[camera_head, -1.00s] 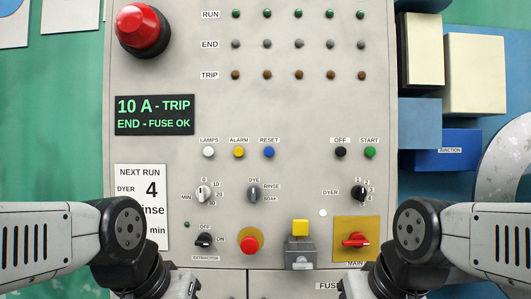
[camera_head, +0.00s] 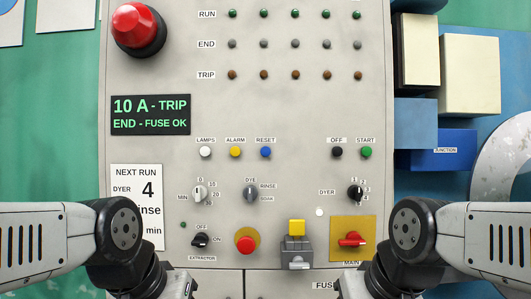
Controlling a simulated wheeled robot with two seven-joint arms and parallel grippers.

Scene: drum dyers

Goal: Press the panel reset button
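The blue reset button (camera_head: 265,153) sits under a RESET label on the grey control panel (camera_head: 300,110), right of the yellow alarm button (camera_head: 235,152) and the white lamps button (camera_head: 205,152). My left gripper (camera_head: 188,290) shows only in part at the bottom edge, below and left of the reset button and apart from it. My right gripper (camera_head: 340,290) also shows only in part at the bottom edge, below and right of the button. The fingertips of both are mostly cut off or hidden, so I cannot tell their opening.
A black off button (camera_head: 337,152) and green start button (camera_head: 366,152) are to the right. Dials, a red mushroom button (camera_head: 246,244), a yellow-topped grey block (camera_head: 296,232) and a red main switch (camera_head: 352,239) stick out lower down. A large red dome (camera_head: 138,28) is at upper left.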

